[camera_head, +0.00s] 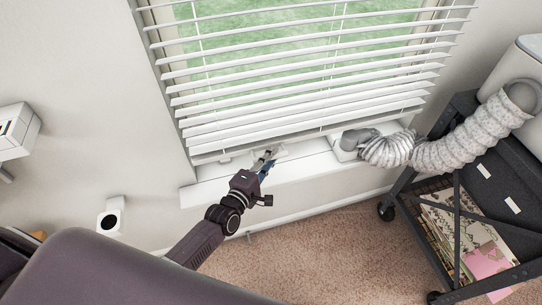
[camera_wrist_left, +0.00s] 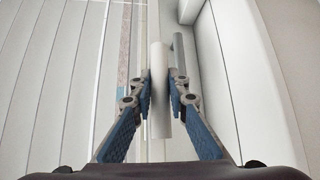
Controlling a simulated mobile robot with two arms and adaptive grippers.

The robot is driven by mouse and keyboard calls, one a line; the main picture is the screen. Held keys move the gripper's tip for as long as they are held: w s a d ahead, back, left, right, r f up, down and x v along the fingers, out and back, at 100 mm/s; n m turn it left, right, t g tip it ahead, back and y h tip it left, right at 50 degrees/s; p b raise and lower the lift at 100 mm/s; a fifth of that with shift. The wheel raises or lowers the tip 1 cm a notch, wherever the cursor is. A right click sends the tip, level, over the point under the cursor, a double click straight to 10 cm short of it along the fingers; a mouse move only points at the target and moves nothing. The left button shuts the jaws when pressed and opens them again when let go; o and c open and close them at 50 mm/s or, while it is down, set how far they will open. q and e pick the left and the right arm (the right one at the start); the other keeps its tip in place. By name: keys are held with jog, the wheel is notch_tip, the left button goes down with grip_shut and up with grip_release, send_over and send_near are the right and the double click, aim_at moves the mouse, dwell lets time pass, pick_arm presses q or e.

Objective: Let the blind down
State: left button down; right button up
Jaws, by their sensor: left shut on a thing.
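The white slatted blind (camera_head: 300,98) hangs over the window in the head view, its slats spread over most of the glass. Its bottom rail (camera_head: 310,134) is close above the white sill (camera_head: 300,168). My left gripper (camera_head: 267,160) reaches up to the rail's lower edge, left of its middle. In the left wrist view, my left gripper (camera_wrist_left: 160,90) is shut on a pale, rounded bar (camera_wrist_left: 158,110), seemingly the blind's handle; the slats (camera_wrist_left: 45,80) run along the left. Where the bar joins the rail is unclear. My right gripper does not show.
A ribbed white hose (camera_head: 455,140) runs from a fitting at the sill's right end to a white appliance at the right. A dark wheeled cart (camera_head: 480,185) holds papers below it. Carpet (camera_head: 325,240) is clear between my arm and the cart.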

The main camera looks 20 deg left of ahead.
pick_arm(q)
jog(key=shift+s+f, duration=0.15)
jog(key=shift+f, duration=0.3)
jog(key=c, duration=1.8)
grip_release()
jog(key=shift+c, duration=0.2)
jog(key=shift+r, duration=0.15)
jog(key=shift+s, duration=0.1)
jog(key=v, duration=1.1)
jog(key=shift+s, duration=0.3)
jog(key=shift+a, duration=0.15)
